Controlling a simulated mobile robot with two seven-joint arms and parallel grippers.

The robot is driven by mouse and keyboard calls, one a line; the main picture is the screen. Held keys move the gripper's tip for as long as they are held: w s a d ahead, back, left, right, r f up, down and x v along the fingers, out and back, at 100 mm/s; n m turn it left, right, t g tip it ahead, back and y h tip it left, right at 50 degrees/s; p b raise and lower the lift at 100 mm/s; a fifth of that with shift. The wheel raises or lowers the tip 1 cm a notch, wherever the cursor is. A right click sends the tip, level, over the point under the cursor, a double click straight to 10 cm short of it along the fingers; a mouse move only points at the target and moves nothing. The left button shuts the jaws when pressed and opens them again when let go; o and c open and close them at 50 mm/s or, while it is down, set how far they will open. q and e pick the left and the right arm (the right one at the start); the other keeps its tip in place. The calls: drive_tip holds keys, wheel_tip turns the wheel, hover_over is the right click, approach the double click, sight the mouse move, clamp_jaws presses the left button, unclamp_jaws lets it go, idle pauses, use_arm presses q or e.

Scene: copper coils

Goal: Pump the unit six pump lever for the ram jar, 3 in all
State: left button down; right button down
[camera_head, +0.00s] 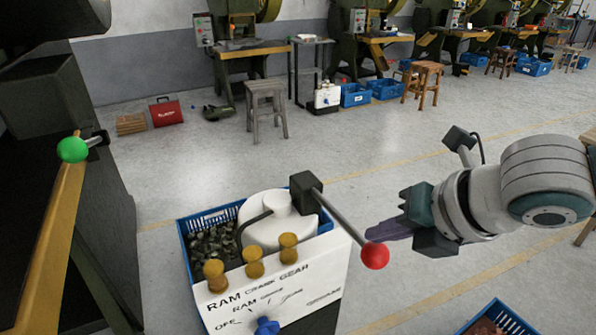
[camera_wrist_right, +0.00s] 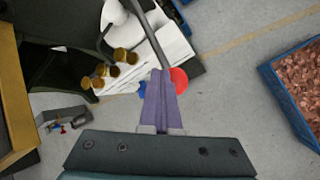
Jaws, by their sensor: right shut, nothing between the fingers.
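The pump lever (camera_head: 340,217) is a grey rod with a red ball (camera_head: 375,256) at its end. It slopes down to the right from a dark block (camera_head: 305,190) on the white pump unit (camera_head: 277,287), whose front reads RAM, CRANK and GEAR. The white ram jar (camera_head: 278,222) stands on the unit behind several brass caps (camera_head: 251,262). My right gripper (camera_head: 372,234) is shut and empty, its fingertips close to the red ball. In the right wrist view the fingers (camera_wrist_right: 161,75) overlap the ball's (camera_wrist_right: 179,79) left side; I cannot tell whether they touch. My left gripper is out of view.
A blue crate (camera_head: 186,238) of dark parts sits behind the unit. A dark machine with a green knob (camera_head: 72,150) and yellow edge stands at left. Another blue crate (camera_wrist_right: 277,82) holds copper-coloured pieces at right. Stools and presses stand far back; the floor between is open.

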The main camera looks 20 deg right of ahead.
sight(382, 253)
drive_tip(key=shift+s+f+b, duration=0.1)
drive_tip(key=shift+f+b, duration=0.2)
drive_tip(key=shift+f, duration=0.35)
drive_tip(key=shift+s+f+b, duration=0.1)
drive_tip(key=shift+f+b, duration=0.25)
drive_tip(key=shift+f, duration=0.2)
idle(0.6)
drive_tip(key=shift+s+f+b, duration=0.1)
drive_tip(key=shift+f+b, duration=0.35)
drive_tip(key=shift+f, duration=0.3)
idle(0.5)
idle(0.5)
drive_tip(key=shift+r, duration=0.1)
drive_tip(key=shift+r+p, duration=0.75)
drive_tip(key=shift+p, duration=0.15)
drive_tip(key=r+p, duration=0.5)
drive_tip(key=shift+w+r, duration=0.15)
drive_tip(key=shift+w, duration=0.2)
drive_tip(key=shift+r+p, duration=0.1)
drive_tip(key=shift+p, duration=0.2)
drive_tip(key=shift+w, duration=0.1)
